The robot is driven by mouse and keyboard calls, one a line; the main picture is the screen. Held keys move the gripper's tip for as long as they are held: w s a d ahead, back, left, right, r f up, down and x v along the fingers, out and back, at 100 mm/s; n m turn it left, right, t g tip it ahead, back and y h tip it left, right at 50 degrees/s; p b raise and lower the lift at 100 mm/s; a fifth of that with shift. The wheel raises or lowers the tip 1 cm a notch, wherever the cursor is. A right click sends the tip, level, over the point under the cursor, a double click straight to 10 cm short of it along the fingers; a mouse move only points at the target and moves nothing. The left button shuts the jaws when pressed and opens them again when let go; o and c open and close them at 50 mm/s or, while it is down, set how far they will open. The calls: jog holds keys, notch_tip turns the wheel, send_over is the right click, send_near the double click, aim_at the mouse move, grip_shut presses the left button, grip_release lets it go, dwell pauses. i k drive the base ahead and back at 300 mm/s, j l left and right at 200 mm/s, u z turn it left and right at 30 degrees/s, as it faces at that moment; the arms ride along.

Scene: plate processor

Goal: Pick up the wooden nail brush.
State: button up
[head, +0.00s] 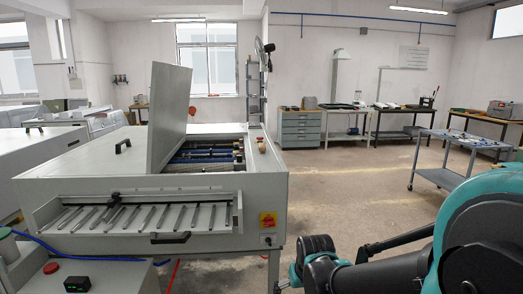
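A small brown wooden object (262,147), which looks like the nail brush, sits on the top of the grey plate processor (80,165), near its right edge. It is too small to make out bristles. My arm, teal and black, fills the lower right of the head view, apart from the processor and the brush. I cannot clearly make out my gripper's fingertips among the dark arm parts, nor whether they are open or shut. Nothing is seen held.
The processor's lid (170,115) stands raised left of the brush, over exposed rollers (208,155). A slatted tray (140,216) juts from its front. A grey trolley (440,178) stands at the right. Open floor (345,195) lies right of the processor. Workbenches line the back wall.

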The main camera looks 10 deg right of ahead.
aim_at(262, 146)
jog(key=i+l+u, duration=0.15)
jog(key=i+l, duration=0.45)
jog(key=i+l+u, duration=0.15)
jog(key=i+l, duration=0.4)
jog(key=l, duration=0.2)
